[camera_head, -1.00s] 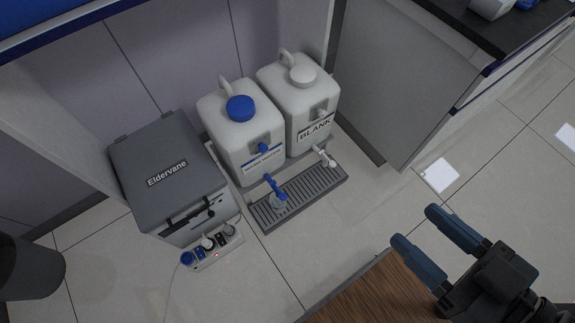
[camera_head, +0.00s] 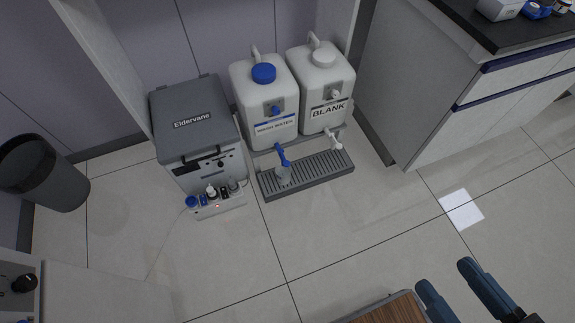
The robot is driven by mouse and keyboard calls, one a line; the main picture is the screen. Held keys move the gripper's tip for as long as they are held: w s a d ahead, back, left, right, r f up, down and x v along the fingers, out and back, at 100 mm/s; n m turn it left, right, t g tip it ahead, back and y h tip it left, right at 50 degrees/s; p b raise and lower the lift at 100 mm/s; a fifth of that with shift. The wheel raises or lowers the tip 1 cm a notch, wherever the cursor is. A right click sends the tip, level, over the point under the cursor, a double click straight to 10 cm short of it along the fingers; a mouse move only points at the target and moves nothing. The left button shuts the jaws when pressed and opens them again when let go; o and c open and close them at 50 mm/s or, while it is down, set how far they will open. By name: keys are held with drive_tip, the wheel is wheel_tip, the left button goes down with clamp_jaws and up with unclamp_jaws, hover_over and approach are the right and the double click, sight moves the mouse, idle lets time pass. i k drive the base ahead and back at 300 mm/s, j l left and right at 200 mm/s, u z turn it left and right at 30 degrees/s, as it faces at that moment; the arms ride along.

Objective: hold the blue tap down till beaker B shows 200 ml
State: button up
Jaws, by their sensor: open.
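The blue tap (camera_head: 281,155) stands at the front of the white jug with a blue cap (camera_head: 265,105), labelled WASH WATER.
A second white jug (camera_head: 322,85) labelled BLANK has a white tap (camera_head: 333,141). A wooden top (camera_head: 392,310) is near my gripper. A cabinet (camera_head: 430,95) stands right. Floor before the tray is clear.

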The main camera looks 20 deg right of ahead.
sight(286, 164)
drive_tip(key=i+j, duration=1.1)
drive_tip(key=i+l+z, duration=0.05)
